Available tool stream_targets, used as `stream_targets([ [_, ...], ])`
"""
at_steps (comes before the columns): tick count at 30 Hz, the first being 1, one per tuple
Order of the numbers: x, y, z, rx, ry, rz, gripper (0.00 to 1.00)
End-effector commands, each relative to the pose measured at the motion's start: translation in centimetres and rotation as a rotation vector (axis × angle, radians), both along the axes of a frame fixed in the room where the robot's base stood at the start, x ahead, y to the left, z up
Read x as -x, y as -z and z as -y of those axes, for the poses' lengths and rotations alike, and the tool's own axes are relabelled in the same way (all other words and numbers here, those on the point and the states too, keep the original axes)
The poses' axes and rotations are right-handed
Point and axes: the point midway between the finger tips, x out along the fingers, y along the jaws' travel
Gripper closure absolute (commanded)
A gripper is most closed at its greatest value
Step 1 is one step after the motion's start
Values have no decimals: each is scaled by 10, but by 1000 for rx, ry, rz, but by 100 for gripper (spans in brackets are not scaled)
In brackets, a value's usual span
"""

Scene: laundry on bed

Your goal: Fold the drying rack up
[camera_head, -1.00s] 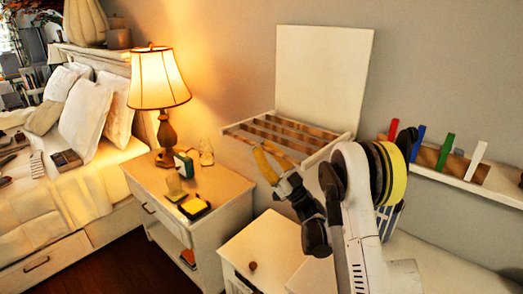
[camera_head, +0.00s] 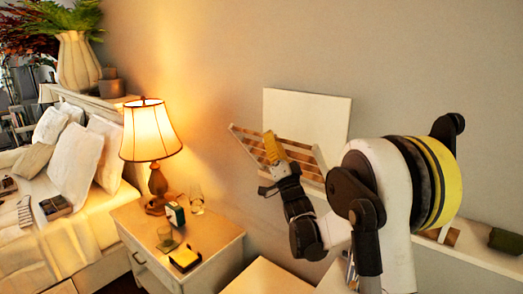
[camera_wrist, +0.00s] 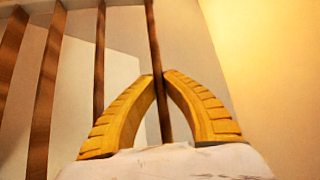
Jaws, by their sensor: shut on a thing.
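The drying rack is on the wall, with a white back panel (camera_head: 310,112) and a hinged frame (camera_head: 243,148) with brown wooden bars. The frame is tilted upward, with its left end raised, and covers the lower part of the panel. My gripper (camera_head: 270,142) is at the frame, its yellow fingers closed around a bar. In the wrist view, my gripper (camera_wrist: 159,76) has its fingertips on either side of one brown bar (camera_wrist: 154,40), with more bars to the left. My arm hides the frame's lower right.
A nightstand (camera_head: 215,243) with a lit lamp (camera_head: 150,135), glasses and small items stands left of the rack. A wall shelf (camera_head: 475,252) is at the right behind my arm. The bed (camera_head: 85,235) is at far left. The wall above the rack is clear.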

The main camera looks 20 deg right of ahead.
Motion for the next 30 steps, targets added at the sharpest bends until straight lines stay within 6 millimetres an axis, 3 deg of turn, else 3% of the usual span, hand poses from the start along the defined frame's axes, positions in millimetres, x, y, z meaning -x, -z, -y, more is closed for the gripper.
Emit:
stream_targets([
  [1, -6, -16, 8, -35, 1, -22, 100],
  [3, -14, -27, 22, -89, 1, -59, 100],
  [10, -43, -51, 64, -253, 1, -168, 100],
  [21, -75, -63, 111, -365, 0, -242, 100],
  [30, -83, -64, 123, -364, -3, -242, 100],
])
